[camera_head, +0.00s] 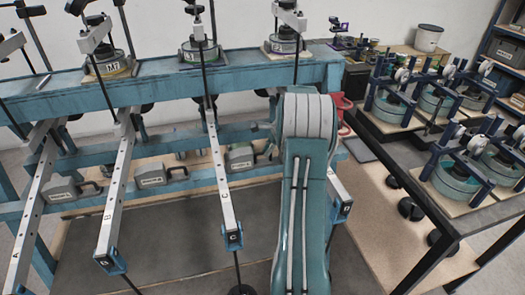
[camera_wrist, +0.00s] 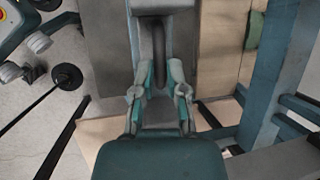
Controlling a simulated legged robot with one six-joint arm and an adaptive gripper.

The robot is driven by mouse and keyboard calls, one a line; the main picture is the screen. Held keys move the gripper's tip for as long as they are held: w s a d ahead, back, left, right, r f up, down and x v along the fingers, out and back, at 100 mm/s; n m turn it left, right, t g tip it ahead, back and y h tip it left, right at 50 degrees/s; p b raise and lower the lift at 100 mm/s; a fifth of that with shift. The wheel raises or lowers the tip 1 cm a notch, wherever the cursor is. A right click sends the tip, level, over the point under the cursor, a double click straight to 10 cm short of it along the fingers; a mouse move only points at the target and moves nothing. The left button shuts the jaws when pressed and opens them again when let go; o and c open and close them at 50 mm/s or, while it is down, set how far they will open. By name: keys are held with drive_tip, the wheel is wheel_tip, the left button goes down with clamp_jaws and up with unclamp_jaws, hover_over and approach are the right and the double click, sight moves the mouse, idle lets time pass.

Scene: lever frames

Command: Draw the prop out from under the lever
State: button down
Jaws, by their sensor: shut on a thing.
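In the wrist view my gripper (camera_wrist: 159,94) has its two teal fingers on either side of a dark curved handle (camera_wrist: 159,45) and is shut on it. The handle belongs to a grey block (camera_wrist: 140,5) at the top edge, seemingly the prop; most of it is cut off or hidden. In the head view my arm covers the gripper and this block. Lever C (camera_head: 220,170) hangs left of my arm. The teal end of lever D (camera_head: 341,207) shows just right of it. Whether a lever touches the prop cannot be seen.
Lever A (camera_head: 33,200) and lever B (camera_head: 113,205) slope from the blue frame (camera_head: 160,80). Grey handled blocks (camera_head: 68,190) sit on its lower rail. A table with blue-framed devices (camera_head: 460,185) stands right. A blue post (camera_wrist: 268,85) is right of my gripper.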

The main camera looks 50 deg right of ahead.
drive_tip(key=c, duration=0.7)
unclamp_jaws()
drive_tip(key=shift+s+d, duration=0.2)
drive_tip(key=shift+d, duration=0.15)
drive_tip(key=shift+d+f, duration=0.1)
drive_tip(key=shift+d, duration=0.05)
drive_tip(key=shift+a+r, duration=0.2)
drive_tip(key=shift+r, duration=0.15)
drive_tip(key=v, duration=1.1)
drive_tip(key=shift+d, duration=0.3)
